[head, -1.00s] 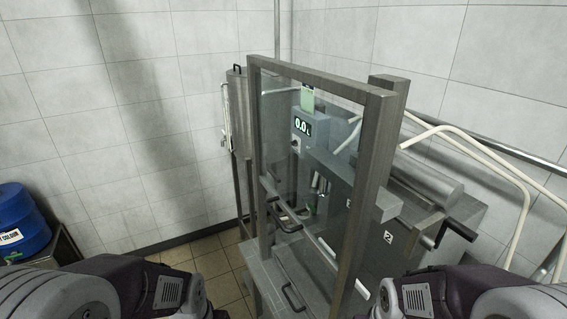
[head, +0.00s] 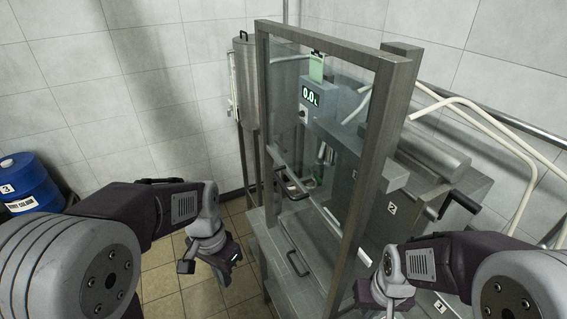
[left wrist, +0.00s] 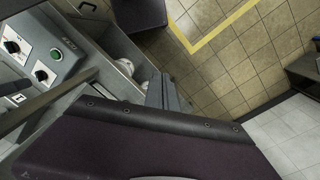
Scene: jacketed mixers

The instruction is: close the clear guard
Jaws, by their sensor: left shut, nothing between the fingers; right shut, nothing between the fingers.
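The clear guard (head: 315,120) is a see-through panel in a grey metal frame. It stands upright in the middle of the head view, in front of the mixer housing. A bar handle (head: 292,192) shows low by its left side; I cannot tell whether it is on the guard or behind it. How far open the guard stands is hard to tell. My left gripper (head: 208,266) is shut and empty, left of the guard and apart from it. Its fingers also show in the left wrist view (left wrist: 163,93). My right gripper (head: 372,297) is shut and empty, low to the guard's right.
A steel tank (head: 262,85) stands behind the guard at left. A drawer handle (head: 297,263) sits below it. White bent pipes (head: 490,125) are at right. A blue drum (head: 28,183) stands far left. A control panel (left wrist: 42,58) shows in the left wrist view. Tiled floor is free at left.

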